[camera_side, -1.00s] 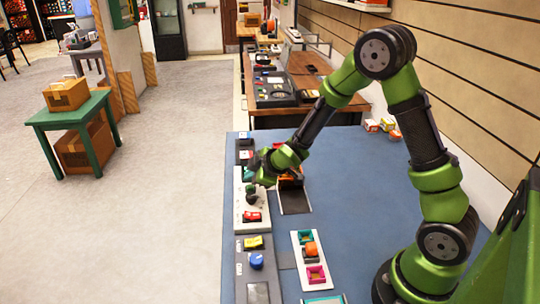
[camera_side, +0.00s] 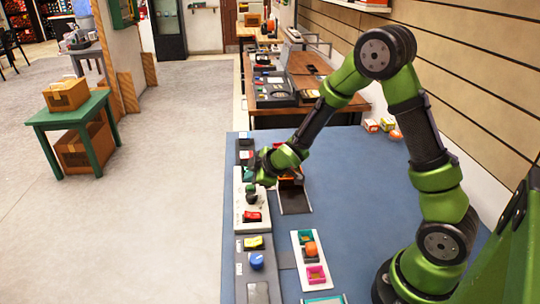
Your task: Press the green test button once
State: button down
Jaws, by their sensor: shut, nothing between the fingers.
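A white panel (camera_side: 239,212) lies near the left edge of the blue table. A green part, which looks like the green test button (camera_side: 248,174), shows at its far end, partly hidden by my gripper. A dark green, knob-like part (camera_side: 251,190) stands nearer the panel's middle. A red switch (camera_side: 252,216) is at the near end. My gripper (camera_side: 255,180) is shut and empty, pointing down over the far half of the panel. Its fingertips are small and dark here, and I cannot tell whether they touch the button.
A white tray with coloured blocks (camera_side: 296,240) and a dark holder (camera_side: 295,200) are to the right. The blue table (camera_side: 365,195) is clear at mid-right.

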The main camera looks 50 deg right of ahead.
aim_at(252, 188)
jog(key=shift+f, duration=0.1)
jog(key=shift+f, duration=0.3)
jog(key=shift+f, duration=0.55)
dwell(1.0)
jog(key=shift+r, duration=0.95)
jog(key=shift+r, duration=0.1)
jog(key=shift+r, duration=2.45)
